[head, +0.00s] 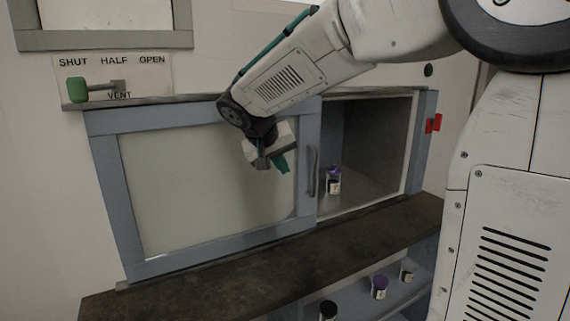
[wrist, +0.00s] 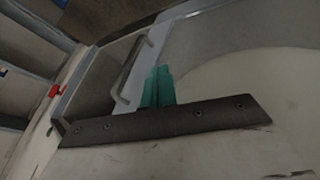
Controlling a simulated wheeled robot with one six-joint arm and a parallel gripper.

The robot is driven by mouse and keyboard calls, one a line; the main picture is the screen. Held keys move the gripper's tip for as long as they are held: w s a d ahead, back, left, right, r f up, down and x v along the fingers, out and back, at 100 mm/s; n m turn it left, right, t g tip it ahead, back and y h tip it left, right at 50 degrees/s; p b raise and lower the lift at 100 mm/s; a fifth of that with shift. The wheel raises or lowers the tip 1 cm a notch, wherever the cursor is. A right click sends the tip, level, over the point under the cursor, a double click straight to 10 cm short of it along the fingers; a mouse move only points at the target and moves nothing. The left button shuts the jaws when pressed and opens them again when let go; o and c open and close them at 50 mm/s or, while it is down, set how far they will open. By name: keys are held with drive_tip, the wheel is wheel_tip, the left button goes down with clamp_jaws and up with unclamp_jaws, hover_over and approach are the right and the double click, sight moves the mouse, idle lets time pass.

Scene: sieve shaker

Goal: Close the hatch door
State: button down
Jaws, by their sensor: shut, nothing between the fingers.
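The hatch door (head: 210,190) is a sliding panel with a blue-grey frame and a pale pane. It covers the left part of the hatch, and the right part stands open. Its upright bar handle (head: 313,170) is on the door's right edge; the handle also shows in the wrist view (wrist: 128,72). My gripper (head: 281,165) is in front of the pane, left of the handle and apart from it in the picture. Its green fingers (wrist: 157,87) are together and empty in the wrist view, beside the handle.
Inside the opening stands a small purple-capped jar (head: 334,181). A dark ledge (head: 220,275) runs below the hatch, with several jars on a shelf under it. A red latch-like piece (head: 434,123) is on the right frame. A green-knobbed vent lever (head: 78,90) sits upper left, at SHUT.

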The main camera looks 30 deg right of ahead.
drive_tip(key=d+f, duration=0.5)
drive_tip(key=d, duration=0.2)
drive_tip(key=shift+w+d+f, duration=0.2)
drive_tip(key=shift+w+d, duration=0.1)
drive_tip(key=shift+w, duration=0.1)
